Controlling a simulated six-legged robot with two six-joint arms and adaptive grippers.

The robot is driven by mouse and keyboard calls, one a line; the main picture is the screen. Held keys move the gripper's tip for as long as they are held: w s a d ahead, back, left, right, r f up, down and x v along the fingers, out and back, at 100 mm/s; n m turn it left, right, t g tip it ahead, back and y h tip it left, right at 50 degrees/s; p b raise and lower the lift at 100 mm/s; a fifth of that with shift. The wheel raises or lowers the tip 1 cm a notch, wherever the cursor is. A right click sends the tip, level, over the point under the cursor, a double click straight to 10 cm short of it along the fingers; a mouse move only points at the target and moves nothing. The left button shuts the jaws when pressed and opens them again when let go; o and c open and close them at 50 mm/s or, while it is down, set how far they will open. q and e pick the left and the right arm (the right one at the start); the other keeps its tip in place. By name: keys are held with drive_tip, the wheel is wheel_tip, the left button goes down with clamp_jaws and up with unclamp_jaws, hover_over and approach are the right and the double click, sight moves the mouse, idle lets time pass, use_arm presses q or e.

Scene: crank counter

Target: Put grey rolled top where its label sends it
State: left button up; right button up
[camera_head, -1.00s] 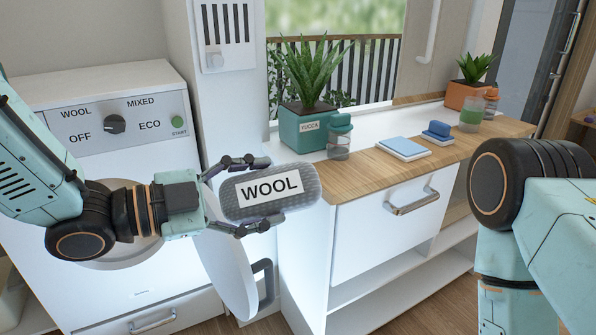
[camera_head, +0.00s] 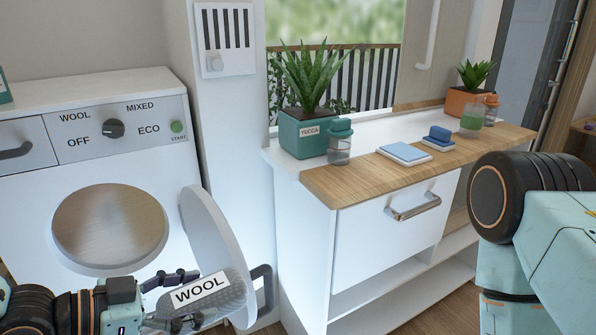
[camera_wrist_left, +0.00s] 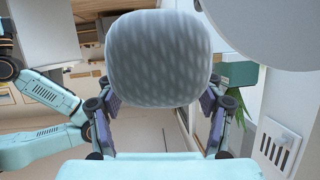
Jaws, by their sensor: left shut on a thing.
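The grey rolled top (camera_head: 216,300) carries a white label (camera_head: 200,289) that reads WOOL. My left gripper (camera_head: 190,300) is shut on it, low in the head view, in front of the washing machine. In the left wrist view the rolled top (camera_wrist_left: 158,58) sits between the two fingers (camera_wrist_left: 158,125). The washing machine (camera_head: 60,190) has a round door (camera_head: 222,255) swung open to the right. Its round opening (camera_head: 110,230) looks metallic. The dial (camera_head: 114,129) stands among the words WOOL, MIXED, OFF and ECO. My right gripper is out of view.
A green START button (camera_head: 177,127) is right of the dial. A wooden counter (camera_head: 340,188) at right holds a yucca pot (camera_head: 305,133), jars, blue-and-white items (camera_head: 404,152) and an orange pot (camera_head: 461,101). The open door stands close beside my left gripper.

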use_arm(q)
drive_tip(key=shift+s+a+f+n, duration=0.25)
drive_tip(key=shift+f, duration=0.35)
drive_tip(key=shift+s+a+f+n, duration=0.2)
drive_tip(key=shift+s+f+n, duration=0.05)
drive_tip(key=shift+f, duration=0.3)
drive_tip(key=shift+y, duration=0.3)
drive_tip(key=f, duration=0.1)
drive_tip(key=s+f, duration=0.1)
drive_tip(key=f, duration=0.3)
drive_tip(key=shift+s+a+f, duration=0.1)
drive_tip(key=shift+s+f, duration=0.15)
drive_tip(key=shift+s, duration=0.05)
